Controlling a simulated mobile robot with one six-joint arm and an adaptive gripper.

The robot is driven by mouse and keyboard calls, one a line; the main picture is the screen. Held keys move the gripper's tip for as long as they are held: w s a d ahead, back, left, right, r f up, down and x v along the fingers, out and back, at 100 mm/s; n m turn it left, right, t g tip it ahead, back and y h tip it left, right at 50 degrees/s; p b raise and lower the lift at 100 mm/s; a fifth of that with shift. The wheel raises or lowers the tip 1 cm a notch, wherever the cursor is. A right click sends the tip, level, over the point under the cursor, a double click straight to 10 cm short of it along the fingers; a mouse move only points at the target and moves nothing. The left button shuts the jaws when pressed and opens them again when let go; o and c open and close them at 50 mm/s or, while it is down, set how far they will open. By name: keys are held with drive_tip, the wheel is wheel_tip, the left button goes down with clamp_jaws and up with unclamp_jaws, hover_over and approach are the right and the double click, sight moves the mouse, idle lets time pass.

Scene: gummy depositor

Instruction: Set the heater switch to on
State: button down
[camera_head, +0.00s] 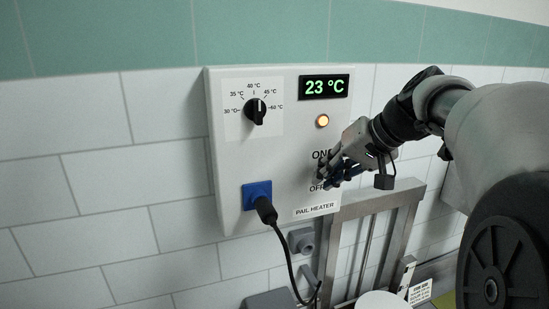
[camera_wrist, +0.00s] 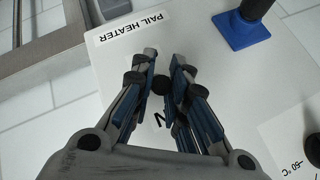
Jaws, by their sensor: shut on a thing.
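The pail heater (camera_head: 235,160) is a light grey box on the wall, with ON printed above OFF. My gripper (camera_head: 325,172) is at the box front between these two words and covers the switch there. In the wrist view, my gripper's fingers (camera_wrist: 165,75) are closed in on a small dark knob, the heater switch (camera_wrist: 161,87). Which way the switch points cannot be told, as the fingers hide most of it. The round indicator lamp (camera_head: 322,121) glows orange, and the display (camera_head: 324,87) reads 23 °C in green.
A black temperature dial (camera_head: 255,111) sits at the box's upper left. A blue socket (camera_head: 257,193) with a black plug and hanging cable is at its lower left. A grey metal frame (camera_head: 405,198) stands below and right, near my arm. The tiled wall on the left is clear.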

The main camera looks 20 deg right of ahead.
idle(0.5)
drive_tip(key=c, duration=1.6)
unclamp_jaws()
drive_tip(key=shift+o, duration=0.2)
